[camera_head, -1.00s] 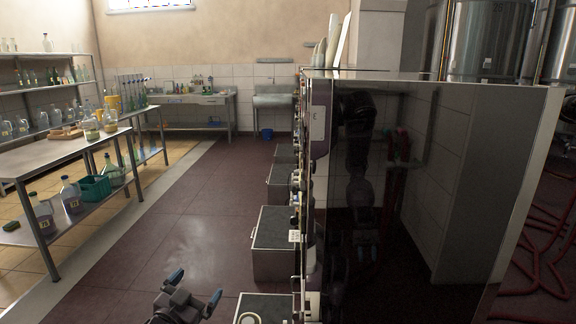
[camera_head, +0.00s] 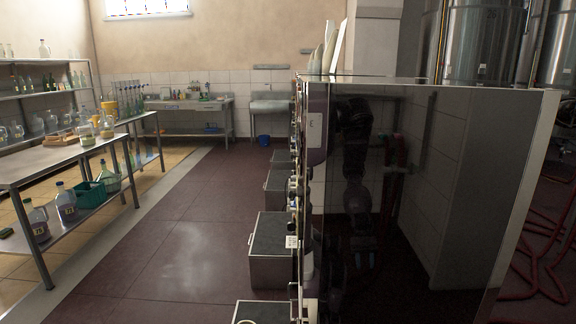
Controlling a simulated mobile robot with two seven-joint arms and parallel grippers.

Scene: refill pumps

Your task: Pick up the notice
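No sheet is clearly readable as the notice. A pale card with a small dark mark (camera_head: 315,131) is on the narrow left end of the tall black-panelled unit (camera_head: 470,200). A smaller white tag (camera_head: 292,242) is lower on the same edge; its writing is too small to read. Neither of my grippers is directly in view. The glossy black panel shows a dark reflection of an arm with pale blue tips, too dim to tell its finger state.
Several grey boxes (camera_head: 268,240) stand on the floor along the unit's left side. A metal table (camera_head: 40,165) with bottles and a green crate (camera_head: 91,193) is at left. The dark red floor (camera_head: 185,245) between is clear. Red hoses (camera_head: 545,245) lie at right.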

